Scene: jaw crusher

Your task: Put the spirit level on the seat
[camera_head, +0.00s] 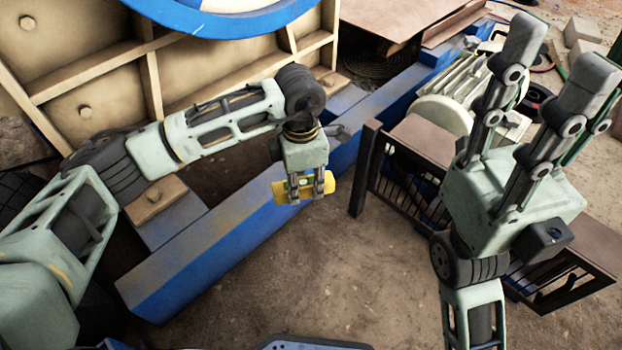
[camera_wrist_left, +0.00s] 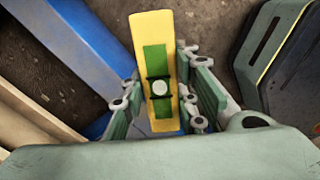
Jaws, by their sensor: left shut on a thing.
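The spirit level (camera_head: 279,192) is a small yellow block with a green face and a round vial. My left gripper (camera_head: 306,190) is shut on it and points down, above the ground beside the blue beam. The left wrist view shows the level (camera_wrist_left: 153,30) between the two fingers of the left gripper (camera_wrist_left: 162,98), its green strip facing the camera. My right gripper (camera_head: 556,62) is raised at the right, its fingers spread and pointing up, with nothing between them. I cannot tell which surface is the seat.
A long blue beam (camera_head: 235,235) runs diagonally below the left arm. A brown-topped slatted stand (camera_head: 425,138) is right of the left gripper, partly behind the right one. Tan ribbed machine plates (camera_head: 95,85) and a blue wheel rim (camera_head: 230,22) are behind. Bare ground (camera_head: 330,270) lies in front.

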